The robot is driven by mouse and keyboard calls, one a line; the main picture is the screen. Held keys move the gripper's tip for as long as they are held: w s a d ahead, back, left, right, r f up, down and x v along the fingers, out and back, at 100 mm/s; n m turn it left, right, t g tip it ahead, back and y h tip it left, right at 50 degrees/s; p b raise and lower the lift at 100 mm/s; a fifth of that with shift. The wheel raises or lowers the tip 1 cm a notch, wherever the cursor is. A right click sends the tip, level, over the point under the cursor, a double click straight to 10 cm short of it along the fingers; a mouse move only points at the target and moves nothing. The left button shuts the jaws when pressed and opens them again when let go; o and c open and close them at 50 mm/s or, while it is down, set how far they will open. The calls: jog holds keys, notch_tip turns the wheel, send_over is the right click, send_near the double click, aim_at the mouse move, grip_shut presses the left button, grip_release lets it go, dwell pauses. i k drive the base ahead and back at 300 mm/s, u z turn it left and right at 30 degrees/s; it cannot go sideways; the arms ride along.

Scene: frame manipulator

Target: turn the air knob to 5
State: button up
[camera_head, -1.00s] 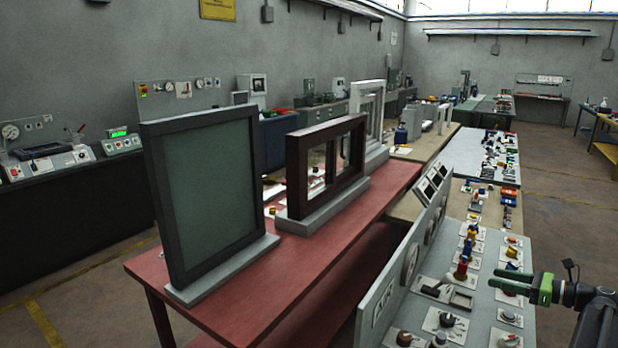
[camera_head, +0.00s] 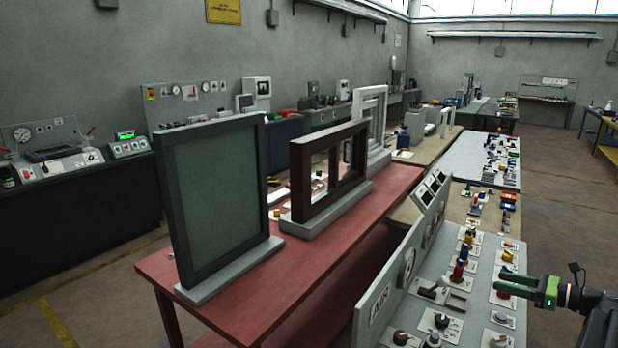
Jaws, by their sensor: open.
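The grey control panel (camera_head: 473,300) at the lower right carries several knobs and switches on white plates. Its upright board has a label (camera_head: 380,303) that seems to read "AIR". A black knob (camera_head: 441,321) sits on a white plate near the front, and another dark knob (camera_head: 401,338) is at the lower edge. I cannot tell which is the air knob, and the scale marks are too small to read. My gripper (camera_head: 496,286) has green fingers that point left over the panel's right side. It is open, with nothing seen between the fingers, apart from the front knobs.
A red table (camera_head: 250,310) with a large dark-framed panel (camera_head: 220,200) and a brown window frame (camera_head: 330,175) stands left of the control panel. A red-and-black knob (camera_head: 457,272) rises near the gripper. Open floor (camera_head: 565,195) lies to the right.

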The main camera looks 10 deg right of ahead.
aim_at(442, 319)
jog(key=k, duration=0.85)
